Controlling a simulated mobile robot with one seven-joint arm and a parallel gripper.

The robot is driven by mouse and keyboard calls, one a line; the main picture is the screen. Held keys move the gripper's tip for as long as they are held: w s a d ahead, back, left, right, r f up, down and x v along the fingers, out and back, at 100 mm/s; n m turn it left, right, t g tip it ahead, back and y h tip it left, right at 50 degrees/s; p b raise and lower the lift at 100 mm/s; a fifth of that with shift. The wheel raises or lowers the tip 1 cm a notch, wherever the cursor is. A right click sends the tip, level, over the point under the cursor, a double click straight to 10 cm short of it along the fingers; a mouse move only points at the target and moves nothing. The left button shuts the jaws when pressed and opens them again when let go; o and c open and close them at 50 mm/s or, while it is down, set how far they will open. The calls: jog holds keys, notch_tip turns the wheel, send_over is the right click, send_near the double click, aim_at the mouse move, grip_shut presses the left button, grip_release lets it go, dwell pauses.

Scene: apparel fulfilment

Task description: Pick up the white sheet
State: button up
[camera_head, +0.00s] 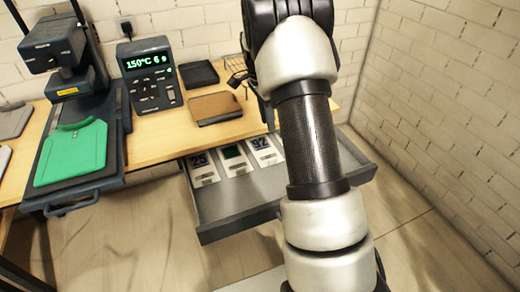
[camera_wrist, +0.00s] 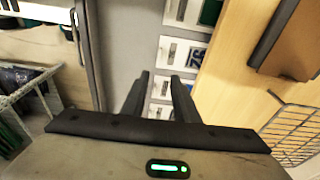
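White sheets lie in a row in an open grey drawer (camera_head: 240,200) under the table. My arm hides the gripper and the drawer's right part in the head view.
A wooden table (camera_head: 160,140) stands above the drawer, holding a heat press with a green garment (camera_head: 72,152), a control box (camera_head: 150,75) reading 150°C and a brown pad (camera_head: 215,107). A wire rack (camera_wrist: 292,130) is at right in the wrist view. A brick wall stands at right.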

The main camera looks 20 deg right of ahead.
jog(key=f, duration=0.5)
jog(key=d+f+b, duration=0.1)
jog(key=f, duration=0.5)
jog(key=d+f+b, duration=0.1)
jog(key=f, duration=0.5)
jog(key=shift+d+f, duration=0.1)
grip_shut()
